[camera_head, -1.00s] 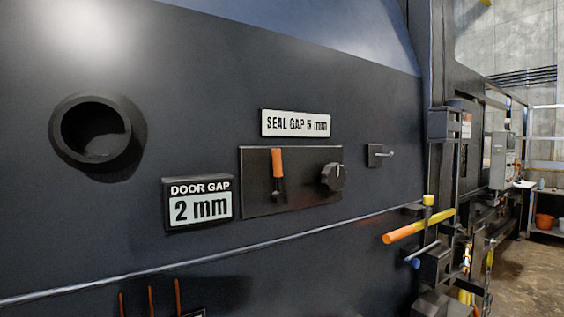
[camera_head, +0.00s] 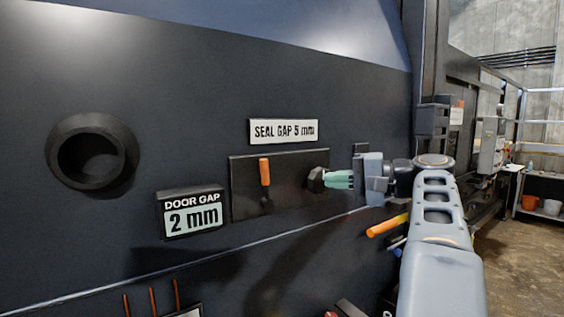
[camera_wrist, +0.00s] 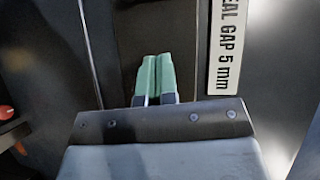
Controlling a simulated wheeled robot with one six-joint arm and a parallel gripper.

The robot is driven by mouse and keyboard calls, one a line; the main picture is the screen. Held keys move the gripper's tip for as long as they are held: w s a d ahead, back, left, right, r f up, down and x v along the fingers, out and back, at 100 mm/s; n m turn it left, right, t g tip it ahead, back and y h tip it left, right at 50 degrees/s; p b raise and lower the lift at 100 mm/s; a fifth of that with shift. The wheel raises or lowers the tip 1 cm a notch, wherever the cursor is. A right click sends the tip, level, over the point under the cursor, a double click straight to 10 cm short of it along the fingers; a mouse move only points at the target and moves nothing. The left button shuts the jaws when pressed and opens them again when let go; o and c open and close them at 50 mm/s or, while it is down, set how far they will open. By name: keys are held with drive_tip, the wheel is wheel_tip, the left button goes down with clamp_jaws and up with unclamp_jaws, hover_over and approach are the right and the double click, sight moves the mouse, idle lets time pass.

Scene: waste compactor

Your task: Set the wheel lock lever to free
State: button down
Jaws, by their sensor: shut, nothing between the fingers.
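No label in view reads wheel lock, so I cannot tell which lever it is. A short orange-handled lever (camera_head: 265,172) stands upright on the dark panel (camera_head: 245,200) under the SEAL GAP sign. A larger orange-ended bar (camera_head: 387,225) sticks out lower right, partly behind my arm. My gripper (camera_head: 340,179) is shut and empty, its green fingers pointing left towards the black knob (camera_head: 316,180) on the panel; I cannot tell whether they touch it. In the wrist view the fingers (camera_wrist: 157,75) lie side by side before the dark panel, with no lever between them.
The SEAL GAP 5 mm sign (camera_head: 284,131) is above the panel and the DOOR GAP 2 mm display (camera_head: 190,212) is left of it. A round black port (camera_head: 91,155) is farther left. Several thin orange rods (camera_head: 151,302) stand below. Open floor (camera_head: 515,250) lies at right.

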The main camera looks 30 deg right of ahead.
sight(266, 181)
drive_tip(key=shift+n+t, duration=0.3)
drive_tip(key=shift+w+a+r+p, duration=0.25)
drive_tip(key=shift+w+a+p, duration=0.25)
drive_tip(key=shift+w+a, duration=0.85)
drive_tip(key=shift+w+a+r+p, duration=0.3)
drive_tip(key=shift+w+a+p, duration=0.45)
drive_tip(key=shift+a, duration=0.95)
drive_tip(key=shift+w+a+r+p, duration=0.3)
drive_tip(key=shift+w+a, duration=0.95)
drive_tip(key=shift+a, duration=0.3)
